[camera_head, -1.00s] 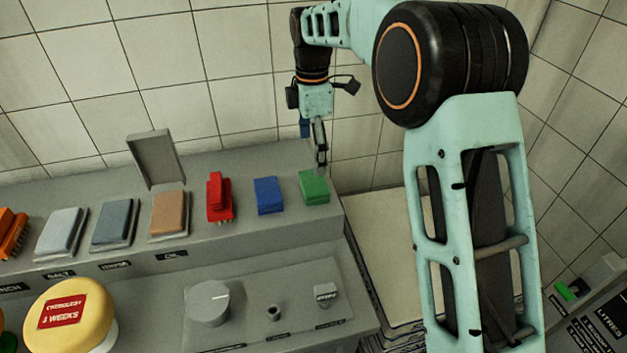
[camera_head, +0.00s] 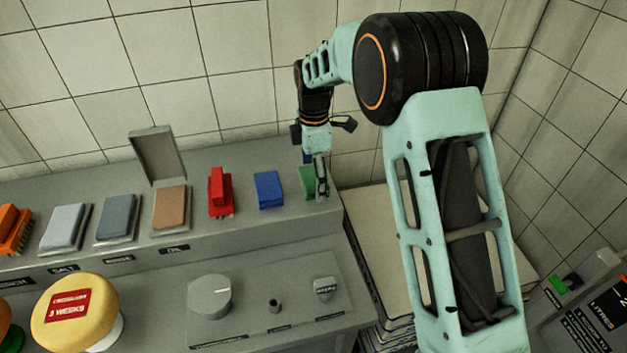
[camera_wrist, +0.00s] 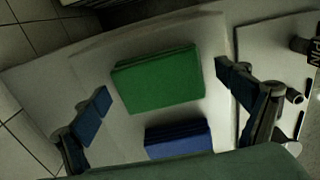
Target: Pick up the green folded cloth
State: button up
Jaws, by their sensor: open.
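The green folded cloth (camera_head: 306,178) lies at the right end of the grey raised shelf. My gripper (camera_head: 321,190) is over it in the head view, pointing down and hiding its right part. In the wrist view the green cloth (camera_wrist: 158,80) lies between and beyond the two blue-padded fingertips (camera_wrist: 162,90), which are spread wide with nothing between them. Whether the fingertips are level with the cloth cannot be told.
A blue folded cloth (camera_head: 269,190) lies just left of the green one, and a red brush (camera_head: 220,194) beyond it. The shelf (camera_head: 240,220) ends just right of the green cloth; a tiled wall (camera_head: 240,60) stands behind.

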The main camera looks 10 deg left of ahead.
jog(key=c, duration=1.2)
jog(key=shift+o, duration=0.2)
jog(key=shift+r, duration=0.1)
jog(key=shift+r, duration=0.55)
jog(key=s+r, duration=0.1)
jog(key=r, duration=0.1)
jog(key=s+r+b, duration=0.1)
jog(key=s+r, duration=0.1)
jog(key=s+r+b, duration=0.1)
jog(key=r, duration=0.2)
jog(key=shift+s+d, duration=0.2)
jog(key=shift+d, duration=0.2)
jog(key=s+d+r+b, duration=0.2)
jog(key=s+r, duration=0.2)
jog(key=s, duration=0.5)
jog(key=shift+s+r, duration=0.2)
jog(key=shift+r, duration=0.15)
